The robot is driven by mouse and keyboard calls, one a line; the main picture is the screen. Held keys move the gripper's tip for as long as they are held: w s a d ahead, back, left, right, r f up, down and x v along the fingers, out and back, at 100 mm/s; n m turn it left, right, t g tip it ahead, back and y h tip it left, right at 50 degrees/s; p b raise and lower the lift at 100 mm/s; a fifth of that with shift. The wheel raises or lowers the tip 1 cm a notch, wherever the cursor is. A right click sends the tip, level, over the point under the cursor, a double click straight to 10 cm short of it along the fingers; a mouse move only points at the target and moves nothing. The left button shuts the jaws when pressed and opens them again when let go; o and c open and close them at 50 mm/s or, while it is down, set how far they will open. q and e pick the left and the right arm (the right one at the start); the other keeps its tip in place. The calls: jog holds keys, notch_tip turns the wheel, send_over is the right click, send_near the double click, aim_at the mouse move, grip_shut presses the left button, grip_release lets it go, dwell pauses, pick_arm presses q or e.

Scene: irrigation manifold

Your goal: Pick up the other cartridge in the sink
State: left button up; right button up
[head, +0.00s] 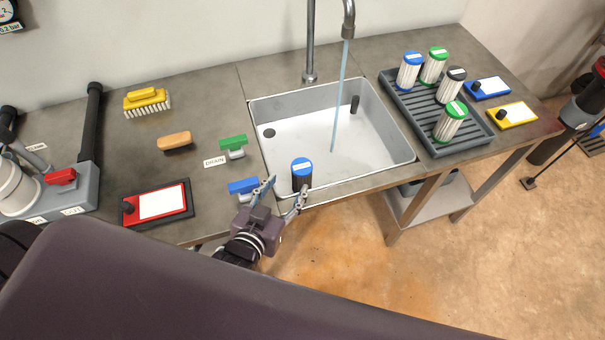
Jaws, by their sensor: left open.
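My right gripper is not in view.
Water runs from the faucet (348,20) into the sink. A ribbed rack (471,142) with several cartridges stands right. Blue (241,187) and green (233,143) valve handles are left of the sink.

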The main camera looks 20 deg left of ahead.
aim_at(300, 170)
pick_arm(q)
jog(key=shift+f+p+x, duration=0.2)
jog(key=shift+p+x, duration=0.2)
jog(key=shift+x, duration=4)
jog(key=shift+s+d, duration=0.1)
jog(key=shift+c, duration=0.2)
grip_shut()
jog(key=shift+r, duration=0.15)
